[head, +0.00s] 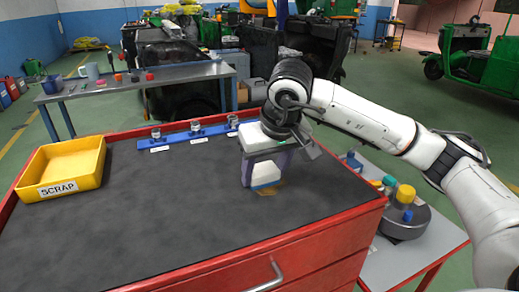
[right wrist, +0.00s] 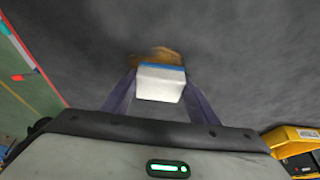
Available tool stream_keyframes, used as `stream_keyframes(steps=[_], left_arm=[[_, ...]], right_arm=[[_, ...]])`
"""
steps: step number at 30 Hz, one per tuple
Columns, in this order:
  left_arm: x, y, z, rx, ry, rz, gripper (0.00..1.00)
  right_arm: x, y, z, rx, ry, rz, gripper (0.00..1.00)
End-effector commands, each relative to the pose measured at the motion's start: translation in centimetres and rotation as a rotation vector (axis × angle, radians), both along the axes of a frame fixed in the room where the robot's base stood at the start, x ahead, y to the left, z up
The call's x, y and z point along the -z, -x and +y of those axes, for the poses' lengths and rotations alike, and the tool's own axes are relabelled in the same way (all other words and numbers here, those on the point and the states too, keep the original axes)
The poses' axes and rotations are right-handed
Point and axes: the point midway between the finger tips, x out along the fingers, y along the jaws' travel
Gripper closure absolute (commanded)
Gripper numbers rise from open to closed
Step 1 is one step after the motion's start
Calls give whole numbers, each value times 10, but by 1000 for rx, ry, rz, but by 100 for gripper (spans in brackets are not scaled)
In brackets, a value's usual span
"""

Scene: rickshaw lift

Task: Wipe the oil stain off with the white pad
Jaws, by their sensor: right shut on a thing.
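My right gripper (head: 264,178) reaches down over the dark top of the red cabinet, near its right side. It is shut on the white pad (head: 264,175), which has a blue layer along one edge. In the right wrist view the pad (right wrist: 160,84) sits between the two purple-grey fingers (right wrist: 160,98). The brown oil stain (head: 268,191) shows on the dark mat beside the pad, partly hidden by it; it also shows in the right wrist view (right wrist: 158,54). I cannot tell whether the pad touches the mat. My left gripper is not in view.
A yellow SCRAP bin (head: 62,168) stands at the mat's left. A blue strip (head: 197,136) with small metal pieces lies along the back edge. A side table (head: 424,244) with a round grey tray (head: 405,222) stands right. The mat's middle is clear.

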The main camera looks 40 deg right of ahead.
Motion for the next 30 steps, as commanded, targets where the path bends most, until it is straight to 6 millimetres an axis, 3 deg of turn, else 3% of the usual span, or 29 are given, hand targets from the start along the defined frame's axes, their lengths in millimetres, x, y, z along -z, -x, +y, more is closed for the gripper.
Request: stream_keyframes(steps=[16,20,30], left_arm=[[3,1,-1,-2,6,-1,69],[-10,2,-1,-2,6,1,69],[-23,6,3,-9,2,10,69]], right_arm=[[2,-1,-45,-7,1,1,70],[-24,0,-45,-7,0,-4,70],[-53,4,-50,2,0,-2,70]])
